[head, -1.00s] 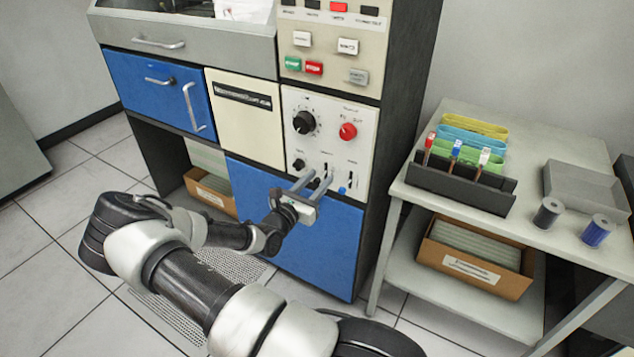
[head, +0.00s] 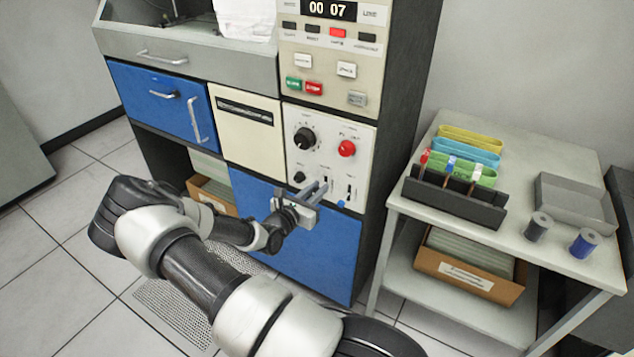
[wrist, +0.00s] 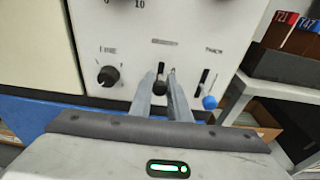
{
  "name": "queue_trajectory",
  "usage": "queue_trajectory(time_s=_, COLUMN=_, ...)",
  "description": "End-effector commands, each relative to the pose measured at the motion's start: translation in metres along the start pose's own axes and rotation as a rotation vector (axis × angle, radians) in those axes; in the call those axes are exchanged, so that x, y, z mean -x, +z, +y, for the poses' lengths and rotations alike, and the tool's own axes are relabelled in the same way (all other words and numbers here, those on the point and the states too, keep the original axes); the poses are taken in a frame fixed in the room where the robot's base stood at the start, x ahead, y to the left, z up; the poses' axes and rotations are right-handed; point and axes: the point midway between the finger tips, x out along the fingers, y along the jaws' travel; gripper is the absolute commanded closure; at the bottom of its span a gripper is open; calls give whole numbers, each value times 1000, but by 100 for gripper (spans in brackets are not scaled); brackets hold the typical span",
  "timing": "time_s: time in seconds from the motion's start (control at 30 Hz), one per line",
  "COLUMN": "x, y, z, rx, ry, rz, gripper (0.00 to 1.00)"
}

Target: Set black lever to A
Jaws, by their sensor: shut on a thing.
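The black lever (wrist: 160,88) shows in the wrist view as a dark round knob below a slot in the white control panel (wrist: 120,25). It sits between the two fingers of my gripper (wrist: 162,84), which are shut on it. In the head view, my gripper (head: 322,187) reaches the lower part of the panel, and its fingers hide the black lever there. The small labels around the lever are too blurred to read, so I cannot tell which mark it stands at.
A lever with a blue knob (wrist: 209,102) is close right of my fingers. A small black dial (wrist: 108,76) is to the left. A red knob (head: 347,148) and a larger black dial (head: 304,138) are above. A grey side table (head: 408,205) stands to the right.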

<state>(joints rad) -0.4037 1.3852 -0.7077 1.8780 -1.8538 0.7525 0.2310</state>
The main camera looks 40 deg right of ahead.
Motion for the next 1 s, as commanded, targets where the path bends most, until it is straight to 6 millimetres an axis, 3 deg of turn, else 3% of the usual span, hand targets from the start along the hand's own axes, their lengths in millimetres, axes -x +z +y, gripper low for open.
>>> queue_trajectory(time_s=0.03, x=1, y=14, z=-2, rx=-1, ry=-4, rz=30, gripper=100)
queue_trajectory(time_s=0.33, x=-2, y=31, z=-2, rx=-5, ry=-6, rz=222, gripper=100)
queue_trajectory(time_s=0.87, x=-5, y=31, z=0, rx=0, ry=0, rz=319, gripper=100)
queue_trajectory(time_s=0.9, x=-5, y=31, z=0, rx=0, ry=0, rz=319, gripper=80)
queue_trajectory(time_s=1.0, x=-6, y=31, z=0, rx=0, ry=0, rz=318, gripper=65)
